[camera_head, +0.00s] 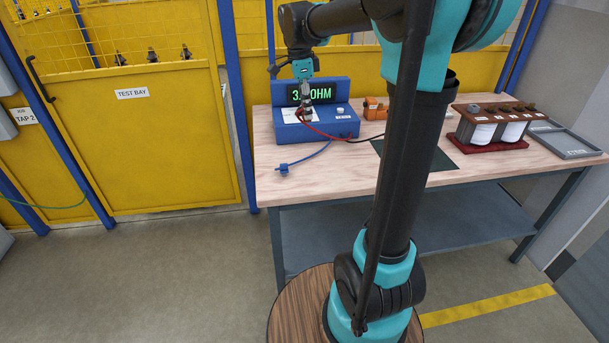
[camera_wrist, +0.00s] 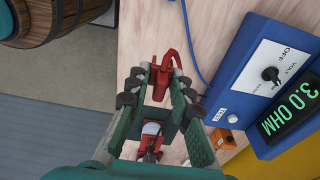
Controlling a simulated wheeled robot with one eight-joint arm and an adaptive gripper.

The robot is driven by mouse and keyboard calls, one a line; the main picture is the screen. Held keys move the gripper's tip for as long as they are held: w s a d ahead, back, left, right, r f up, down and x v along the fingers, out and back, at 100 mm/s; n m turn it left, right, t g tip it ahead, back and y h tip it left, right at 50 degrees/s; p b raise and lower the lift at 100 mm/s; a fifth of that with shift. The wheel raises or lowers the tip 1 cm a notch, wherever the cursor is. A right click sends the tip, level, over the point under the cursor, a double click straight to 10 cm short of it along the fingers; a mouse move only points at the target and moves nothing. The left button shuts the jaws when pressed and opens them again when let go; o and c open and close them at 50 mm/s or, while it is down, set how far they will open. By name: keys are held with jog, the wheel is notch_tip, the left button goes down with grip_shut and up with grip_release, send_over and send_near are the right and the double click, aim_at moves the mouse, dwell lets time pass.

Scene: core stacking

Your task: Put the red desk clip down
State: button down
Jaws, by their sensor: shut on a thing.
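The red desk clip (camera_wrist: 163,78) is between the fingertips of my gripper (camera_wrist: 160,88) in the wrist view, with a curved red part at its top. My gripper is shut on it. In the head view my gripper (camera_head: 306,110) hangs in front of the blue meter (camera_head: 342,125), whose green display shows an OHM reading. A red lead (camera_head: 322,131) runs from near the gripper to the right. The clip is too small to make out clearly in the head view. Whether it touches the table is unclear.
A blue clip (camera_head: 283,169) with a blue lead lies on the wooden table (camera_head: 330,186) at front left. An orange item (camera_head: 375,109) stands right of the meter. A dark mat (camera_head: 440,160), a core assembly (camera_head: 487,143) and a grey tray (camera_head: 567,142) are further right. Front-middle table is clear.

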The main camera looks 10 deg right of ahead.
jog(key=shift+a+f, duration=0.25)
jog(key=shift+f, duration=0.05)
notch_tip(320, 180, down, 20)
jog(key=shift+r, duration=0.25)
jog(key=c, duration=1.3)
grip_release()
jog(key=shift+f, duration=0.1)
jog(key=shift+c, duration=0.2)
notch_tip(320, 180, up, 12)
jog(key=a, duration=0.2)
jog(key=s+d+f+n+t, duration=0.2)
jog(key=s+f+n, duration=0.4)
jog(key=s+n, duration=0.3)
jog(key=s+d+f+n+t+y, duration=0.1)
jog(key=s+d+f+n, duration=0.3)
jog(key=s, duration=0.9)
notch_tip(320, 180, down, 3)
jog(key=n+t, duration=0.1)
jog(key=n, duration=0.4)
jog(key=shift+d+f, duration=0.15)
jog(key=shift+d, duration=0.05)
